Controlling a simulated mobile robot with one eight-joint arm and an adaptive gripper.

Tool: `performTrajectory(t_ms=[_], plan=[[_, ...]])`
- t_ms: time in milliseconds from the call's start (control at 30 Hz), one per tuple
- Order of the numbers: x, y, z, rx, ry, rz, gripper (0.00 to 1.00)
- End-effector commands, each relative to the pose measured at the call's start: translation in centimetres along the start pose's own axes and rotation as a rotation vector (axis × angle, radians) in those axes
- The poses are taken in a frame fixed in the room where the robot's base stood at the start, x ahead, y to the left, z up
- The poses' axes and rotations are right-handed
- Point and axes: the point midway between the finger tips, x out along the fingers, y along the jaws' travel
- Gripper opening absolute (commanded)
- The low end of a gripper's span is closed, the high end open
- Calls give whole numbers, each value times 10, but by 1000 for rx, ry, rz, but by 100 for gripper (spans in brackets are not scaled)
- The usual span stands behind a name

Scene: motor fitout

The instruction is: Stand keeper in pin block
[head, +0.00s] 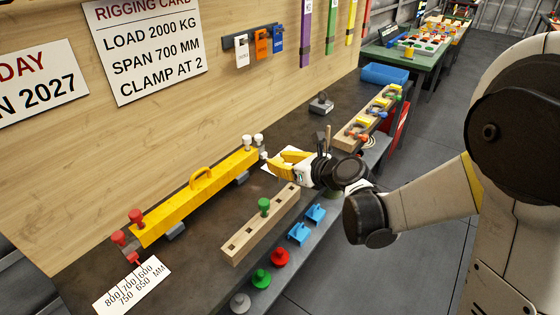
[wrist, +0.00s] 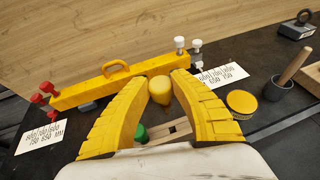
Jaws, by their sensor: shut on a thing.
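The pin block (head: 258,239) is a long pale wooden bar with square holes on the dark bench. A green keeper (head: 264,205) stands upright in it; it is partly hidden behind a finger in the wrist view (wrist: 140,133). My gripper (wrist: 160,88) has yellow ribbed fingers, shut on a yellow keeper (wrist: 160,93) with a rounded shape. The held keeper is above the bench, between the pin block and the yellow beam, and its lower end is hard to make out. In the head view my gripper (head: 280,161) is beyond the block's far end.
A yellow lifting beam (head: 190,202) with red and white pins lies behind the block. A round yellow-topped tin (wrist: 242,101) and a dark mortar-like pot (wrist: 278,88) stand to the right. Blue, red, green and grey parts sit on the lower front shelf (head: 322,235).

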Motion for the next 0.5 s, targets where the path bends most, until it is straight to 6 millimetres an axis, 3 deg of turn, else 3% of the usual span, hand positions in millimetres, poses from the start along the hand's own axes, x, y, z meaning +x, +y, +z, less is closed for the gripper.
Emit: performTrajectory(t_ms=[233,500], plan=[[4,0,-9,0,0,1,1],[14,0,-34,0,0,0,1]])
